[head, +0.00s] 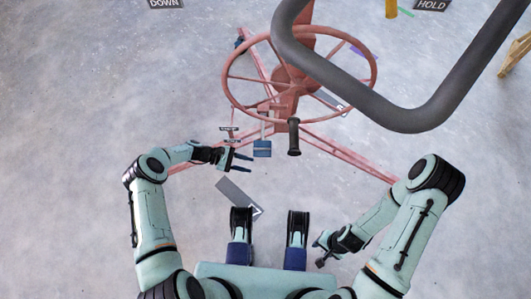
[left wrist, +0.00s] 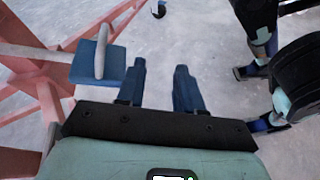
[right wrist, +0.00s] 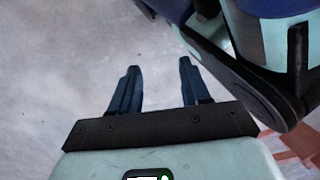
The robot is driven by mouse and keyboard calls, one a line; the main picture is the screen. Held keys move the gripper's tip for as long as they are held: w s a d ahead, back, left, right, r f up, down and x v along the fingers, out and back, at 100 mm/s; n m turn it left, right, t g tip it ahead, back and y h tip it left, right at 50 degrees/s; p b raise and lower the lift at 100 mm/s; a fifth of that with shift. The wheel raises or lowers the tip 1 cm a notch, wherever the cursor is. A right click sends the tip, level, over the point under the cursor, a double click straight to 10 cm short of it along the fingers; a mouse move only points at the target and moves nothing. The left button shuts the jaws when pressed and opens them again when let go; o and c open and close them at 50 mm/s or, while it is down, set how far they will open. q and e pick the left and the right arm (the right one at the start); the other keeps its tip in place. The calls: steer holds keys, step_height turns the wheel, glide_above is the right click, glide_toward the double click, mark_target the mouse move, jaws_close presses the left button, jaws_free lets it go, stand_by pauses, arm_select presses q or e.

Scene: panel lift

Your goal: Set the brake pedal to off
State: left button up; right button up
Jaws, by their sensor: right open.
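The blue pedal pad (head: 262,149) sits on a pale lever at the foot of the red lift frame, below the wheel. In the left wrist view the pad (left wrist: 88,68) shows left of my fingers, with the lever's end lying on it. My left gripper (head: 246,162) is open and empty, just left of the pad, with a small gap in the head view. Its fingers (left wrist: 160,82) stand apart over bare floor. My right gripper (head: 321,250) is low at the right of my base, away from the pedal. Its fingers (right wrist: 156,82) are open and empty.
The red wheel (head: 230,100) and a black handle (head: 293,140) stand above and right of the pedal. Red frame legs (head: 345,154) spread across the floor. A thick grey bar (head: 350,92) crosses the upper right. Floor at the left is clear.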

mark_target(258, 149)
arm_select(q)
steer(key=w+a+r+t+h+b, duration=0.1)
steer(key=w+a+t+h+b, duration=0.1)
steer(key=w+a+h+b, duration=0.3)
steer(key=shift+y, duration=0.5)
steer(key=d, duration=0.4)
steer(key=w+d, duration=0.1)
steer(key=d, duration=0.7)
steer(key=shift+w+r+p, duration=0.15)
steer(key=shift+w+p, duration=0.05)
steer(key=shift+p, duration=0.1)
arm_select(e)
steer(key=x, duration=0.6)
steer(key=shift+w+f+n, duration=0.3)
steer(key=shift+w, duration=0.45)
arm_select(q)
jaws_close()
